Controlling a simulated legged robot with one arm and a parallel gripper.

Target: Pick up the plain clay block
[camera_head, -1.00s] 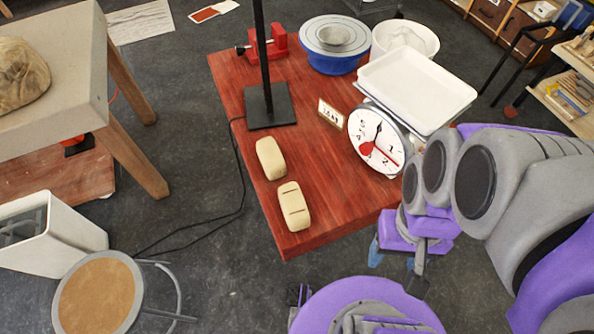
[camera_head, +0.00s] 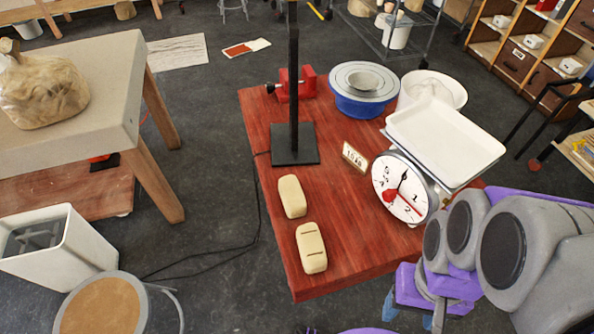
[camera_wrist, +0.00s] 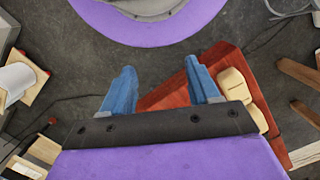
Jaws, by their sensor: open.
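The plain clay block (camera_head: 292,196) is a smooth cream loaf shape lying on the red table in the head view. A second cream block (camera_head: 311,248) with dark grooves across its top lies just nearer to me, apart from it.
The red table (camera_head: 345,258) also bears a black post on a square base (camera_head: 295,145), a dial scale with a white tray (camera_head: 445,140), a number card (camera_head: 355,157) and a blue turntable (camera_head: 363,90). The table's near left part is clear around the blocks.

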